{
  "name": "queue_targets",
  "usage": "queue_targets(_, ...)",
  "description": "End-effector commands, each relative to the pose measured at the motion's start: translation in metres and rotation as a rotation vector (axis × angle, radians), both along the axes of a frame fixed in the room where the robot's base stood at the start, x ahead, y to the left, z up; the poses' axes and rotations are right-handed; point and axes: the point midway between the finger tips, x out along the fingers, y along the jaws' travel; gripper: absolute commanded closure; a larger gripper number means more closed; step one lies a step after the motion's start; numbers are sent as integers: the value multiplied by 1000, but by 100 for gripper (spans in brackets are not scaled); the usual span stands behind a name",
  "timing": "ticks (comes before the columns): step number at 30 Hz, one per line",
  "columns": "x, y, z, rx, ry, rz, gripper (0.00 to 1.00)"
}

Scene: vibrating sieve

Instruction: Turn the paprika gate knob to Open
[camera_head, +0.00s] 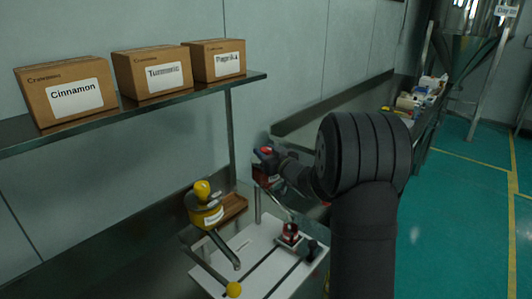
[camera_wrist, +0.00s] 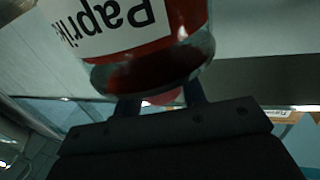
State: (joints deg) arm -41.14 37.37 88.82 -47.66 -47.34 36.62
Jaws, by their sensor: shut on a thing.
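A Paprika container (camera_wrist: 150,45) fills the top of the wrist view, with a red body, clear rim and white label that reads upside down. My gripper (camera_wrist: 162,101) has its fingers on either side of a red knob (camera_wrist: 165,97) at the end of this container nearest the wrist. It is shut on that knob, mostly hidden by the fingers and the gripper's body. In the head view my gripper (camera_head: 275,160) is beside a small red and blue shape, left of my dark arm. I cannot read any Open mark or gate knob label.
A white panel (camera_head: 238,258) bears a red fitting (camera_head: 290,233), a black knob (camera_head: 312,246) and a yellow ball (camera_head: 234,289). Cinnamon (camera_head: 66,91), Turmeric (camera_head: 152,72) and Paprika (camera_head: 214,60) boxes sit on the shelf above.

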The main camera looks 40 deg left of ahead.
Motion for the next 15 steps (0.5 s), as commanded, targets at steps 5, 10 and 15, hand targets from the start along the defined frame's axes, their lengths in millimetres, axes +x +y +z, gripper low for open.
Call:
queue_targets(5,3,-1,0,-1,-2,117,85)
queue_targets(10,3,-1,-1,-1,-1,268,85)
queue_targets(15,2,-1,-1,-1,0,432,85)
